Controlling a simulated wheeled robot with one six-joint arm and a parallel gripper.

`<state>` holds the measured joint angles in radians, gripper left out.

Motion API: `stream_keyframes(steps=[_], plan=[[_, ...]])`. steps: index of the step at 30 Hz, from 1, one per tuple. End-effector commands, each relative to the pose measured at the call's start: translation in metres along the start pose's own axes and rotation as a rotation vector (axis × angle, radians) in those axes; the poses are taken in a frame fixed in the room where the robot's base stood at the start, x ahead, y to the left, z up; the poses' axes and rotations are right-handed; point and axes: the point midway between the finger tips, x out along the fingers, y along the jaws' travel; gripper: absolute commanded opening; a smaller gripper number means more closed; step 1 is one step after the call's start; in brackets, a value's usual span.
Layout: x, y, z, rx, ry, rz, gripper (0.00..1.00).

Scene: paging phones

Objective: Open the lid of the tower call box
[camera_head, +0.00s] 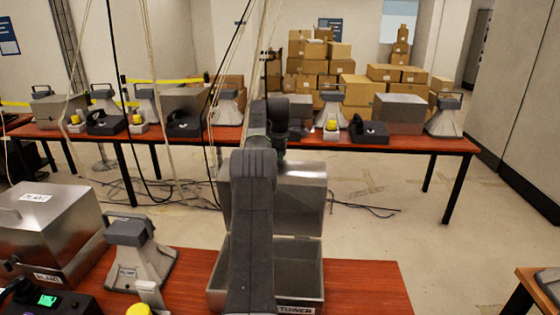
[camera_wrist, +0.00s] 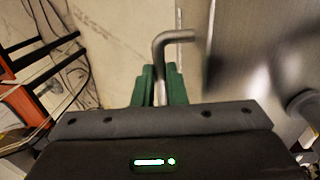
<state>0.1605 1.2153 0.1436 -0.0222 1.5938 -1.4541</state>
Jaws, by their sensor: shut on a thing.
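The tower call box (camera_head: 310,270) is a metal box on the near red-brown table, with a "TOWER" label on its front edge. Its lid (camera_head: 305,205) stands raised at the back, with the inner face toward me and the box open below. My arm hides the left part of both. In the wrist view, the green fingers of my gripper (camera_wrist: 160,88) are shut on the bent metal handle (camera_wrist: 175,38) of the lid. A grey metal surface of the lid (camera_wrist: 250,35) fills the right side there. The head view hides my fingers.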

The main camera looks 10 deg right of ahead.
Motion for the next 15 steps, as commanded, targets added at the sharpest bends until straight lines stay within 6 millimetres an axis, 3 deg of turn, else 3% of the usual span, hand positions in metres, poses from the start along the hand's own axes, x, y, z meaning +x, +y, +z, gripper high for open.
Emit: stream_keyframes(steps=[15], plan=[[-0.0011,0.0098,0.0004,0.000,-0.001,0.013,0.00]])
